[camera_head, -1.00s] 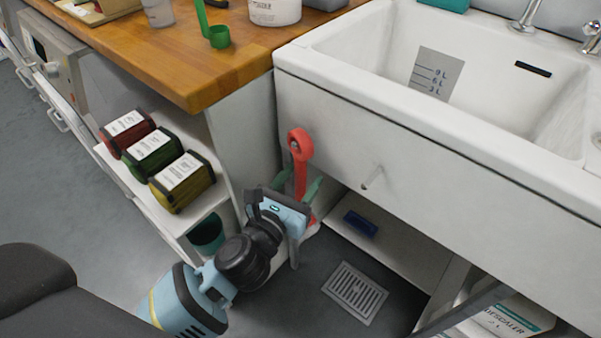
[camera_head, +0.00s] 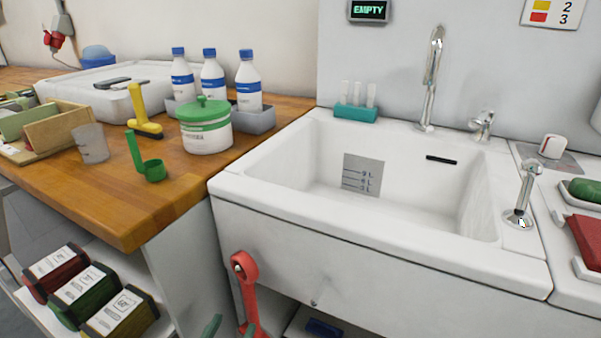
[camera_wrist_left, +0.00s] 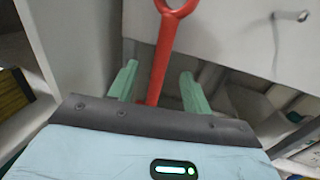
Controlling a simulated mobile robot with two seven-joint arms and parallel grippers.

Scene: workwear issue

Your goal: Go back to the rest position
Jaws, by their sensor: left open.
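My left gripper (camera_head: 231,328) shows only by its green fingertips at the bottom edge of the head view, below the sink's front. In the left wrist view its two green fingers (camera_wrist_left: 160,82) are apart, so it is open. A red handle with a ring top (camera_head: 246,290) stands upright by the cabinet's side. In the left wrist view the red handle (camera_wrist_left: 160,62) shows between the fingers, which do not visibly press on it; its lower end is hidden behind the gripper. My right gripper is not in view.
The white sink (camera_head: 300,195) overhangs close to the gripper at right. The wooden counter (camera_head: 130,215) at left holds a green-lidded tub (camera_head: 206,130), several bottles and a green scoop (camera_head: 150,170). Several boxes (camera_head: 85,293) sit on the low shelf. A blue object (camera_head: 323,328) lies under the sink.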

